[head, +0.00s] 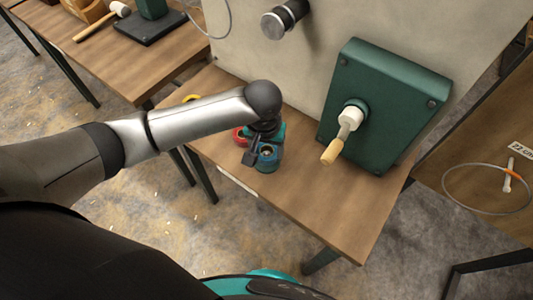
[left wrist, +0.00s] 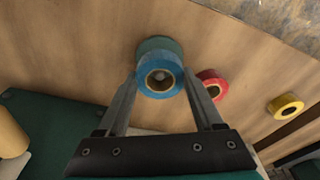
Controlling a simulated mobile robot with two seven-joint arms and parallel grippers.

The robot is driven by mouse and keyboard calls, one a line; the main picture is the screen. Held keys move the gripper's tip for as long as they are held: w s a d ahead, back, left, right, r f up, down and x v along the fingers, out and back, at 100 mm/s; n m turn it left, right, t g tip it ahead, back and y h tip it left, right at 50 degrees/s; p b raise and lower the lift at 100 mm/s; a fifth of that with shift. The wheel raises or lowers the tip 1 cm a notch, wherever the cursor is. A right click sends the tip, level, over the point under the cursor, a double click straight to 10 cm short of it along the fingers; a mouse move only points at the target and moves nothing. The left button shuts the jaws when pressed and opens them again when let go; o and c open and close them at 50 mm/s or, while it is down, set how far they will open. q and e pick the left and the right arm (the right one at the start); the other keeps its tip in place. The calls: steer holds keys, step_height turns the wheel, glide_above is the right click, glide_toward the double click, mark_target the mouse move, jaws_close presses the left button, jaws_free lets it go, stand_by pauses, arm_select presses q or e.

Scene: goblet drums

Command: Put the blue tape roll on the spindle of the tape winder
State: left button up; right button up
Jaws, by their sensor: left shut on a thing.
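The blue tape roll (head: 267,154) is at the left part of the wooden bench. In the left wrist view the blue roll (left wrist: 150,84) sits between the fingertips, its hole facing the camera. A darker teal round body shows right behind it; I cannot tell if it is a separate roll. My left gripper (left wrist: 159,80) is shut on the blue roll, close over the bench top. The tape winder (head: 385,95) is a green box to the right, with a white hub (head: 355,110) and a crank with a wooden handle (head: 333,151). My right gripper is out of view.
A red roll (head: 240,136) and a yellow roll (head: 191,98) stand near the gripper. A grey panel (head: 310,60) rises behind the bench (head: 312,190), carrying a black-and-silver cylinder (head: 284,19). The bench front right is clear. A wire hoop (head: 487,212) shows at right.

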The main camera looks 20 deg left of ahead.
mark_target(265, 158)
arm_select(q)
step_height(265, 158, down, 2)
steer(key=shift+f, duration=0.2)
steer(key=o, duration=1.4)
steer(key=shift+c, duration=0.2)
step_height(265, 158, up, 12)
steer(key=s+p, duration=0.1)
steer(key=p, duration=0.2)
steer(key=shift+s, duration=0.4)
